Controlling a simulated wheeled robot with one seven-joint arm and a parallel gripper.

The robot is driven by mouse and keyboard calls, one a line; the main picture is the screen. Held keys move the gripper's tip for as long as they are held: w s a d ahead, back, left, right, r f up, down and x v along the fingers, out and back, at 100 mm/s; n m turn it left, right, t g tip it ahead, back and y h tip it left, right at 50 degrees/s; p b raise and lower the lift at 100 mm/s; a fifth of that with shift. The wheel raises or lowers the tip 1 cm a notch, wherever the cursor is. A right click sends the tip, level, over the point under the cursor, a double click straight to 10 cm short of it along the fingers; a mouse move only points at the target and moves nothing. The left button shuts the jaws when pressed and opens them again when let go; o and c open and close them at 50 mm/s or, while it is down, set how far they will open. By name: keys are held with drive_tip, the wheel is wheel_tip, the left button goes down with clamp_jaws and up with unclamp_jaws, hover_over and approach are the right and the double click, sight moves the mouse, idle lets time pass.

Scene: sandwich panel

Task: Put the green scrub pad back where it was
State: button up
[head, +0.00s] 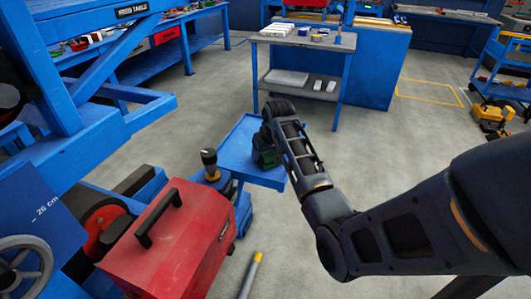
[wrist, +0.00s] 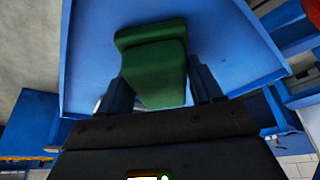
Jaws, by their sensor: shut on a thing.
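The green scrub pad (wrist: 158,68) is between the two fingers of my gripper (wrist: 158,95) in the wrist view. My gripper is shut on it. In the head view my gripper (head: 264,158) is over the blue tray top (head: 238,150) of a small cart, and the pad shows as a dark green patch, mostly hidden by my wrist. The blue surface also fills the background behind the pad in the wrist view (wrist: 90,50). I cannot tell whether the pad touches that surface.
A yellow and black drill-like tool (head: 210,165) stands at the tray's left. A red toolbox (head: 170,240) is in the near left. A grey-topped bench (head: 300,42) stands behind the tray. A blue frame machine (head: 80,130) fills the left.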

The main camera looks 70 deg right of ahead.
drive_tip(key=shift+f, duration=0.1)
drive_tip(key=o, duration=1)
drive_tip(key=v, duration=1.2)
drive_tip(key=shift+d, duration=0.1)
